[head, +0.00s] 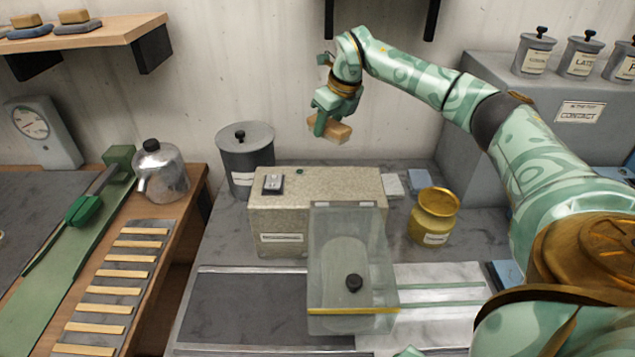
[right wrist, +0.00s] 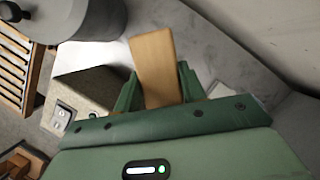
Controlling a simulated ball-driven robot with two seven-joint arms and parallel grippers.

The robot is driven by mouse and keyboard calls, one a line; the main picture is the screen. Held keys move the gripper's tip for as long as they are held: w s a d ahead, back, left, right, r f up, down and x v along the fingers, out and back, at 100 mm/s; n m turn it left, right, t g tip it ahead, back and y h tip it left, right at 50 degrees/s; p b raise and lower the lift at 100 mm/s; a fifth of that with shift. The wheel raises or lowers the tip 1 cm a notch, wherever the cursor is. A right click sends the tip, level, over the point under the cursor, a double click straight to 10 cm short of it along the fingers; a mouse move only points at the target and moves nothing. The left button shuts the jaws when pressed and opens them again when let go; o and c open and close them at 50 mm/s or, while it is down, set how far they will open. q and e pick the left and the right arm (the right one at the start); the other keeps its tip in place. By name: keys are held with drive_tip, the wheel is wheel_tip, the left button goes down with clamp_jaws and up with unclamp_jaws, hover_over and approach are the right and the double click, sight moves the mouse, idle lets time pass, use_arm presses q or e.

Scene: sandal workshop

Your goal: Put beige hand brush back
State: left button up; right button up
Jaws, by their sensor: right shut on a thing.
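The beige hand brush (head: 337,133) shows as a tan wooden block in the jaws of my right gripper (head: 322,122). The gripper is shut on it and holds it in the air in front of the back wall, above the speckled box. In the right wrist view the brush (right wrist: 153,62) sticks out between the two green fingers (right wrist: 157,92). Its bristles cannot be made out. My left gripper does not show clearly in either view.
A wooden wall shelf (head: 95,38) at the upper left bears brush-like blocks (head: 78,21). Below stand a grey lidded canister (head: 246,155), a speckled box (head: 275,216), a clear cover (head: 345,245), a gold jar (head: 433,216) and a metal kettle (head: 163,175). Labelled tins (head: 533,55) stand at right.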

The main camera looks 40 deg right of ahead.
drive_tip(key=b+x, duration=0.1)
drive_tip(key=x, duration=0.1)
drive_tip(key=shift+s+f, duration=0.1)
drive_tip(key=shift+f, duration=0.2)
drive_tip(key=f+b, duration=0.2)
drive_tip(key=f, duration=0.1)
drive_tip(key=f+b, duration=0.2)
drive_tip(key=f, duration=0.2)
drive_tip(key=f+b, duration=0.2)
drive_tip(key=f, duration=0.1)
drive_tip(key=shift+s+f+b, duration=0.15)
drive_tip(key=shift+s+b, duration=0.15)
drive_tip(key=shift+s, duration=0.1)
wheel_tip(320, 180, down, 5)
drive_tip(key=shift+r+b, duration=0.25)
drive_tip(key=shift+b, duration=0.45)
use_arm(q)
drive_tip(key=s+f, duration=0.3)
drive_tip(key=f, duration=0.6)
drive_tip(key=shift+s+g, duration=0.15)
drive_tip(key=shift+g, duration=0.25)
use_arm(e)
drive_tip(key=shift+r, duration=0.1)
drive_tip(key=o, duration=0.9)
